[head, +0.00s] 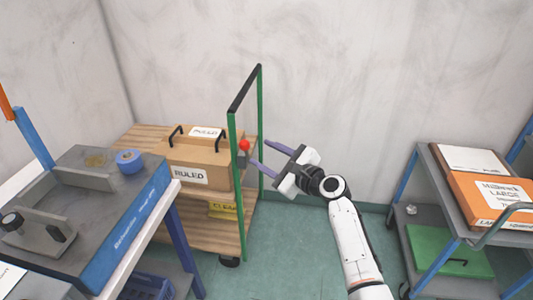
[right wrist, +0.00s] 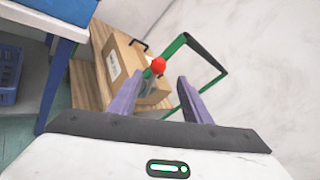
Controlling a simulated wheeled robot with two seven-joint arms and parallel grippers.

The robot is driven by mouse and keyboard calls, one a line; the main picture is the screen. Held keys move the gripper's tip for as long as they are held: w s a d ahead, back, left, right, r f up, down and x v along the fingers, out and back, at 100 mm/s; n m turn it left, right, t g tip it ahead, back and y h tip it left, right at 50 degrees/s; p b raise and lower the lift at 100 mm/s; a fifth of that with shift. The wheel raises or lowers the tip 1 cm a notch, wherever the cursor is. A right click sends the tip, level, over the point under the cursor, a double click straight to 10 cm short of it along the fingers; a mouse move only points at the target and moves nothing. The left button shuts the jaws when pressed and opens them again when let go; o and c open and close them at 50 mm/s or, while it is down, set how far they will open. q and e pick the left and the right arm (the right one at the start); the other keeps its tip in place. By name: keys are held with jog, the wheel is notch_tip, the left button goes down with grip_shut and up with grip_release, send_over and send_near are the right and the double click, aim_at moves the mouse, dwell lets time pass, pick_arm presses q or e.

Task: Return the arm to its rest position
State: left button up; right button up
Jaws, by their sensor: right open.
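My right arm (head: 352,243) reaches up from the bottom of the head view. Its gripper (head: 270,158) is open, with two purple fingers pointing left toward the green cart frame. In the right wrist view the open gripper (right wrist: 155,100) has its fingers apart. A small red ball-shaped knob (head: 244,145) shows beside the green post near the fingertips. In the right wrist view the red knob (right wrist: 158,65) appears between the fingers, on a grey part. I cannot tell whether the fingers touch it. My left gripper is not in view.
A wooden cart (head: 150,136) with a green frame (head: 238,190) carries a box marked RULED (head: 205,176). A blue-edged workbench (head: 130,225) stands left. A grey shelf cart (head: 432,178) with an orange box (head: 480,196) stands right. Floor between the carts is open.

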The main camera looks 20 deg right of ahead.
jog(key=shift+s, duration=0.15)
dwell(0.3)
jog(key=s+f+n+g+h, duration=0.2)
jog(key=s+f+n+g, duration=0.2)
jog(key=s+f+n, duration=0.95)
jog(key=s+a+f+n+g, duration=0.1)
jog(key=s+f+n, duration=0.2)
jog(key=s, duration=0.5)
jog(key=s+a+f+n+h, duration=0.1)
jog(key=s+f+n, duration=0.3)
jog(key=s, duration=0.5)
jog(key=s+a+f+n+g, duration=0.1)
jog(key=s+f+n, duration=0.3)
jog(key=s, duration=0.5)
jog(key=a+n, duration=0.1)
jog(key=n, duration=0.1)
jog(key=shift+a+f+n+g, duration=0.25)
jog(key=shift+a+n+g, duration=0.05)
jog(key=shift+a+n, duration=0.1)
